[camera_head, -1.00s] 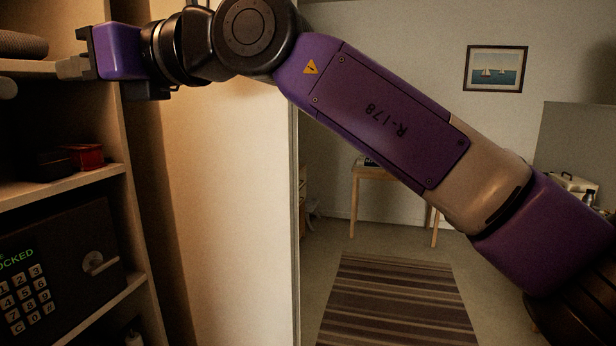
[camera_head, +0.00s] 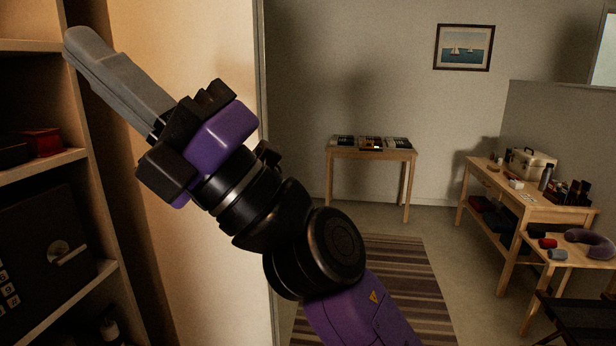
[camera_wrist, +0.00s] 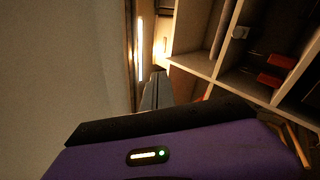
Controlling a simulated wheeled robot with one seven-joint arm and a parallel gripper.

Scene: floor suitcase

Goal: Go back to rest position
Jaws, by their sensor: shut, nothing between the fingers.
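My gripper (camera_head: 78,42) is in the head view at the upper left. Its grey fingers lie together, shut and empty, and point up and to the left. They are in front of the shelf unit's (camera_head: 97,240) right edge in the picture. The purple gripper body and black wrist joints trail down to the right. In the wrist view my shut fingers (camera_wrist: 157,84) show near the middle, pointing toward the lit strip at the top.
The shelf unit at left holds a red box (camera_head: 40,142) and a dark safe (camera_head: 40,245). A pale panel (camera_head: 225,50) stands beside it. A small table (camera_head: 372,154), a wooden desk (camera_head: 535,208) and a side table (camera_head: 570,255) stand farther back. A striped rug (camera_head: 410,275) lies on open floor.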

